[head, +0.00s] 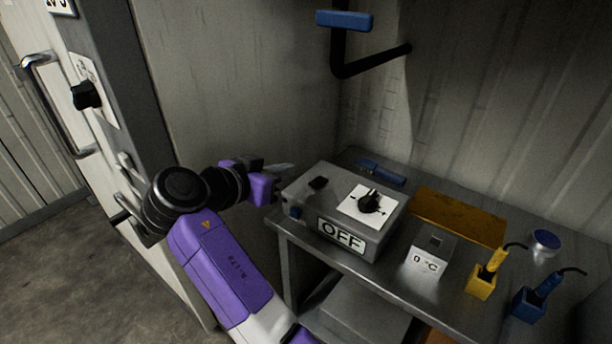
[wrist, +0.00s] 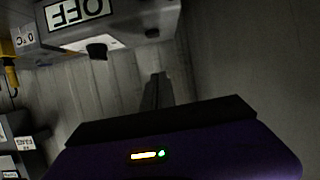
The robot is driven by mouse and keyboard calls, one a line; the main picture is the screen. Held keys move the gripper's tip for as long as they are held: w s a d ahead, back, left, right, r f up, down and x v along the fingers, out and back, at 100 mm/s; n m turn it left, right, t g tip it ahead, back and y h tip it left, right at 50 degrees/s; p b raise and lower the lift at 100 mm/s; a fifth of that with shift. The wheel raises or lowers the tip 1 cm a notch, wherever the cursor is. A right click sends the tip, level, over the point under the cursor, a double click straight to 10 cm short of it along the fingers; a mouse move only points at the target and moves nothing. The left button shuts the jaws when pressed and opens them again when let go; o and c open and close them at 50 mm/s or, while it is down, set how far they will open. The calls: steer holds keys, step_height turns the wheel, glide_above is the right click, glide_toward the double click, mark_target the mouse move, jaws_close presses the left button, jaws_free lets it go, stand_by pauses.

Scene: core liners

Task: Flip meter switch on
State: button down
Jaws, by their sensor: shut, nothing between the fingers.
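The meter is a grey metal box (head: 385,236) on the bench, with a white label reading OFF (head: 341,235) on its front. On its top is a black knob (head: 371,202) on a white plate, with a small black piece at the top left. A small blue switch (head: 295,212) sits at the front's left end. My gripper (head: 284,167) is shut and empty, just left of and behind the box, apart from it. In the wrist view, the box (wrist: 150,15) appears upside down at upper left, and my shut fingers (wrist: 157,90) point past it toward the wall.
On the bench, right of the box, are a 0 °C meter (head: 432,252), a yellow probe holder (head: 483,281) and a blue one (head: 532,300). An orange plate (head: 458,216) lies behind. A tall cabinet with handles (head: 55,105) stands left; a blue-handled pipe (head: 345,20) hangs above.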

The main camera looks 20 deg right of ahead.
steer(key=shift+s+d+f+m, duration=0.1)
steer(key=shift+s+m, duration=0.1)
steer(key=shift+m, duration=0.1)
steer(key=p, duration=0.1)
glide_above(310, 193)
steer(key=f, duration=0.3)
steer(key=shift+w+d+f, duration=0.3)
steer(key=shift+f, duration=0.1)
steer(key=shift+s+a+f, duration=0.1)
steer(key=shift+a+f, duration=0.05)
steer(key=shift+f, duration=0.45)
steer(key=shift+s+a+f, duration=0.1)
steer(key=shift+f, duration=1.3)
